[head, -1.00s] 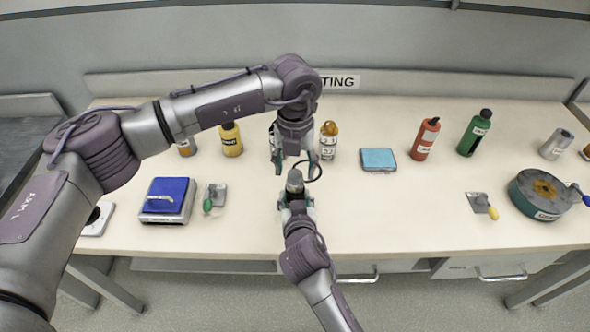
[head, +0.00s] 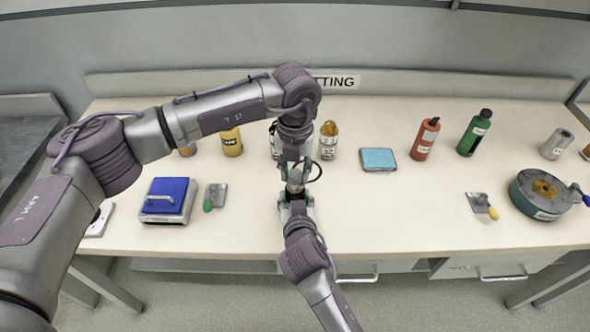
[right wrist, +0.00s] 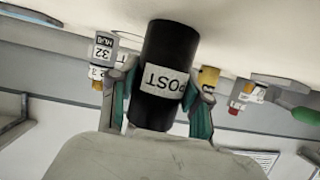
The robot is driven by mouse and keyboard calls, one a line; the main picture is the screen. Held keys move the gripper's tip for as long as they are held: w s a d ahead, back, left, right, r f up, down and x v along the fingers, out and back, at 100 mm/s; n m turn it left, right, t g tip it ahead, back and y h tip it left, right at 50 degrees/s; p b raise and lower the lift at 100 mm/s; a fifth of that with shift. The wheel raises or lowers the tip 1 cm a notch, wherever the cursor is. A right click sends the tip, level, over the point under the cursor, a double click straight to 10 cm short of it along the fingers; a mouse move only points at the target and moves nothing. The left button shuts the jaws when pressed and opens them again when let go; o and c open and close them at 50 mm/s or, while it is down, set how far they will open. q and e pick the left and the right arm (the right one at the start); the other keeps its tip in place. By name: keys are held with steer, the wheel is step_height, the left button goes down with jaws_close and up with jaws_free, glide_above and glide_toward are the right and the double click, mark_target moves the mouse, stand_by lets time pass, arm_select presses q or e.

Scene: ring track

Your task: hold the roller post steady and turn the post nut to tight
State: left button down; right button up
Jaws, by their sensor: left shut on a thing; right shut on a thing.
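The roller post shows in the right wrist view as a thick black cylinder (right wrist: 165,62) with a white POST label, upside down in that picture. My right gripper (right wrist: 160,104) is shut around it, one green-padded finger on each side. In the head view my right gripper (head: 296,207) comes in from below at the table's front middle. My left gripper (head: 294,170) points straight down over the post's top, its fingers closed about the small pale post nut (head: 296,178). The nut is mostly hidden by the fingers, and its tightness cannot be seen.
Behind the grippers stand a yellow bottle (head: 231,142) and an amber-capped bottle (head: 329,141). A blue-topped scale (head: 167,199) and a green-handled scraper (head: 215,196) lie left. A blue pad (head: 378,159) and a green drum (head: 541,195) are right. Bare table lies right of the grippers.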

arm_select(q)
steer(key=m, duration=0.7)
steer(key=shift+m, duration=0.3)
steer(key=m, duration=0.4)
steer(key=shift+m, duration=2)
steer(key=c, duration=0.8)
jaws_free()
steer(key=shift+o, duration=0.2)
